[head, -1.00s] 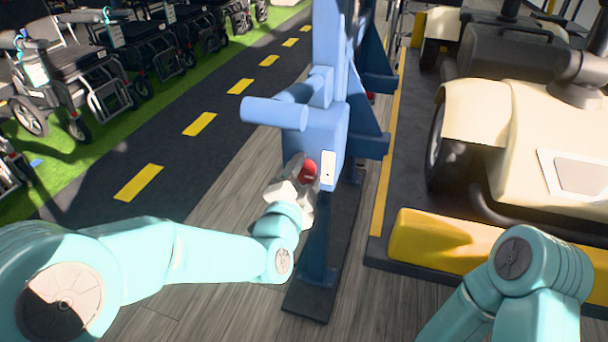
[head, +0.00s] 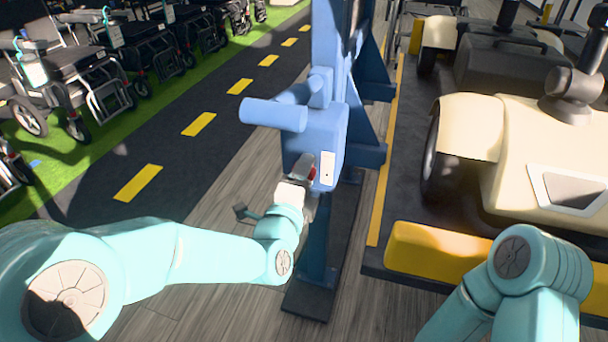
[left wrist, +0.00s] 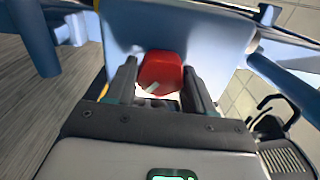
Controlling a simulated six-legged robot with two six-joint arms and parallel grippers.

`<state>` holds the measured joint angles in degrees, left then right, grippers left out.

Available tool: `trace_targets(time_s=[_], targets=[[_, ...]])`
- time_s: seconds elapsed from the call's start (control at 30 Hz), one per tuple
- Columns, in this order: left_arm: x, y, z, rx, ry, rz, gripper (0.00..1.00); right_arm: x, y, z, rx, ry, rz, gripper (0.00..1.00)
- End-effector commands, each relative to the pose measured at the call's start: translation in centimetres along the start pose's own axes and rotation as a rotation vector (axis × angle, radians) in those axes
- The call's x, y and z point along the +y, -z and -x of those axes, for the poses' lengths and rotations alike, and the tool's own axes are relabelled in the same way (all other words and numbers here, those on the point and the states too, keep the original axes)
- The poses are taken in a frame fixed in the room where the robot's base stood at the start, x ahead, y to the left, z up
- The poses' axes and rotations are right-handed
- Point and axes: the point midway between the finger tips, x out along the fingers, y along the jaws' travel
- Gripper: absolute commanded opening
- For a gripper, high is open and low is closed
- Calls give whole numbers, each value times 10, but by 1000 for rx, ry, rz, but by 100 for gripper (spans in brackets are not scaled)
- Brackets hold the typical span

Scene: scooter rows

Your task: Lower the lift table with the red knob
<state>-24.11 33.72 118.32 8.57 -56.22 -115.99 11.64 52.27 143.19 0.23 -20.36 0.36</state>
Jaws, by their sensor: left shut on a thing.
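The red knob (left wrist: 161,72) sits on the face of the blue lift's box (head: 318,135). In the left wrist view it lies between the two dark fingers of my left gripper (left wrist: 160,88), which is shut on it. In the head view the knob (head: 311,174) is mostly hidden by my left gripper (head: 303,180). A small white mark shows on the knob's lower edge. The lift table's platform cannot be made out. My right gripper is outside the head view; only part of my right arm shows.
A blue handle bar (head: 274,113) sticks out left above the knob. The lift's dark foot (head: 307,303) lies on the wooden floor. Wheelchairs (head: 100,75) line the left, beyond a dark lane.

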Motion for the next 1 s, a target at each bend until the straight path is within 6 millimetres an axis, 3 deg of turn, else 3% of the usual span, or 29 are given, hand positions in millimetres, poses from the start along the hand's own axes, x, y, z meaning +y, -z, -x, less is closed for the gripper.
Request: trace_targets(time_s=[0.43, 0.47, 0.5, 0.53, 1.0], targets=[[0, 1, 0, 2, 1, -9, 23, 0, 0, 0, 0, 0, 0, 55], [0, 1, 0, 2, 1, -9, 60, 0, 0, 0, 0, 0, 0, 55], [0, 1, 0, 2, 1, -9, 73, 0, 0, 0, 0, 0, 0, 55], [0, 1, 0, 2, 0, -9, 76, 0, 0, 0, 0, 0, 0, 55], [0, -1, 0, 1, 1, -8, 76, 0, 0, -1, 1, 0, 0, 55]])
